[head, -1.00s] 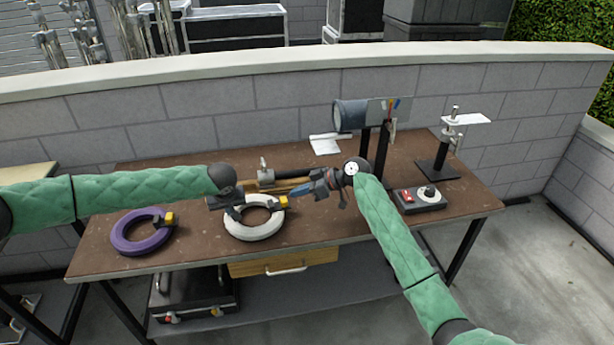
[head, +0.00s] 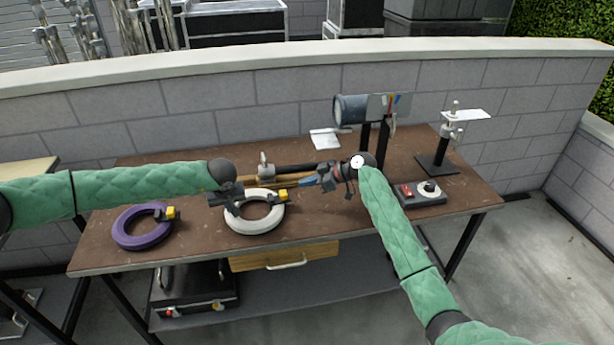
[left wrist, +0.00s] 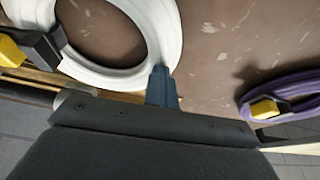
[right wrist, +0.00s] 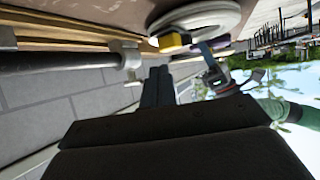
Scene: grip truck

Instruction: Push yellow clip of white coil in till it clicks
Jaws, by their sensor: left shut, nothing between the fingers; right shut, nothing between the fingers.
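The white coil (head: 256,229) lies flat on the brown workbench. Its yellow clip (head: 281,194) sits on a black block at the coil's right side. My left gripper (head: 231,208) is shut at the coil's left side; in the left wrist view its blue fingertips (left wrist: 161,75) are at the outer rim of the white coil (left wrist: 165,35). I cannot tell whether they touch. My right gripper (head: 301,184) is shut and empty, just right of the clip and apart from it. The right wrist view shows its dark fingers (right wrist: 157,75) below the yellow clip (right wrist: 172,42).
A purple coil (head: 140,243) with its own yellow clip lies at the left of the bench. Behind the white coil are a wooden bar and a dark tube. A red-buttoned box (head: 418,194) and a stand (head: 437,165) are at the right. The bench front is clear.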

